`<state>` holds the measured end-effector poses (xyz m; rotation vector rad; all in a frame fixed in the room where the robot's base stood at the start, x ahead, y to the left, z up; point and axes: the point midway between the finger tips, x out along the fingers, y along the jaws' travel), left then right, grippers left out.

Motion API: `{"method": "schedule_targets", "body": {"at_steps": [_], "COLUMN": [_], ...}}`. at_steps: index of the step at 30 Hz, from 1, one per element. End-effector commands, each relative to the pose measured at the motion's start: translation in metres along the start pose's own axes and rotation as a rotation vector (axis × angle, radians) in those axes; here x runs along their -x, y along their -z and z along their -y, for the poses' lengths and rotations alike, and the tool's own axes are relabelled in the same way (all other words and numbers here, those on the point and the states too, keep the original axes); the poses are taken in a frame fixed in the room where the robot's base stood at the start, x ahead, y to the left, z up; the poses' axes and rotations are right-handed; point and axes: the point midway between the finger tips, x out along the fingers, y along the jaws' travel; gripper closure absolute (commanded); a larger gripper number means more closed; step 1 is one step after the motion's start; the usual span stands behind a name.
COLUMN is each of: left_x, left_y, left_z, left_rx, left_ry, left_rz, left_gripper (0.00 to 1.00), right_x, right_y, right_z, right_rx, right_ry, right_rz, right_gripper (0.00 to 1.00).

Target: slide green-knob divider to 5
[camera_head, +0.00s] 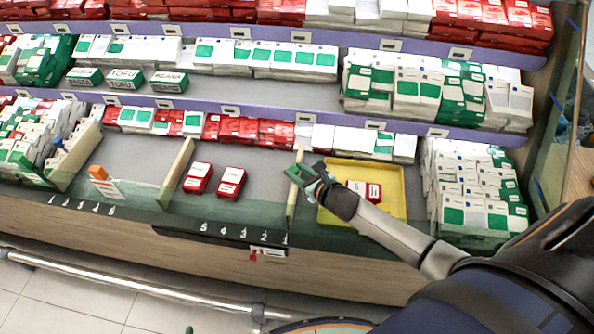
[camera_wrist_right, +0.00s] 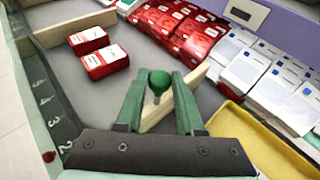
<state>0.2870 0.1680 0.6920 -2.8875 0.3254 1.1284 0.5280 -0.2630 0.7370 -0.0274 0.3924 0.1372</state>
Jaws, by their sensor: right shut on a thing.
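The green-knob divider (camera_head: 293,205) is a thin pale wooden board in the low shelf bin, running front to back. It stands near the right end of the front number strip (camera_head: 243,233). In the right wrist view its green knob (camera_wrist_right: 160,79) sits between the two green fingers of my right gripper (camera_wrist_right: 160,88); the board (camera_wrist_right: 186,92) shows behind. In the head view my right gripper (camera_head: 306,180) is shut on the knob and partly hides the board. A small green tip (camera_head: 188,330) at the bottom edge may be my left gripper; its jaws cannot be made out.
Two red boxes (camera_head: 214,181) lie left of the divider, with bare grey floor between. Another wooden divider (camera_head: 177,172) stands left of them. A yellow tray (camera_head: 400,180) with red boxes is close on the right. Packed cartons (camera_head: 250,132) line the back.

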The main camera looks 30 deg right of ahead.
Motion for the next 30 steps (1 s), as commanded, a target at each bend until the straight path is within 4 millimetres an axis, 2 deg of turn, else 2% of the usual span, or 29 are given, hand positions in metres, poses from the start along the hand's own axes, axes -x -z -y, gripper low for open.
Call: {"method": "schedule_targets", "body": {"at_steps": [1, 6, 30], "left_x": [0.0000, 0.0001, 0.0002], "left_y": [0.0001, 0.0001, -0.0003], "left_z": [0.0000, 0.0000, 0.0001], "left_rx": [0.000, 0.000, 0.000], "left_ry": [0.000, 0.000, 0.000], "left_rz": [0.000, 0.000, 0.001], "left_gripper": [0.23, 0.23, 0.23], "right_x": [0.0001, 0.0002, 0.0002], "right_y": [0.0001, 0.0002, 0.0004], "right_z": [-0.0003, -0.0004, -0.0006], "right_rx": [0.000, 0.000, 0.000], "right_ry": [-0.001, -0.001, -0.001], "right_rz": [0.000, 0.000, 0.000], "right_gripper": [0.81, 1.00, 1.00]}}
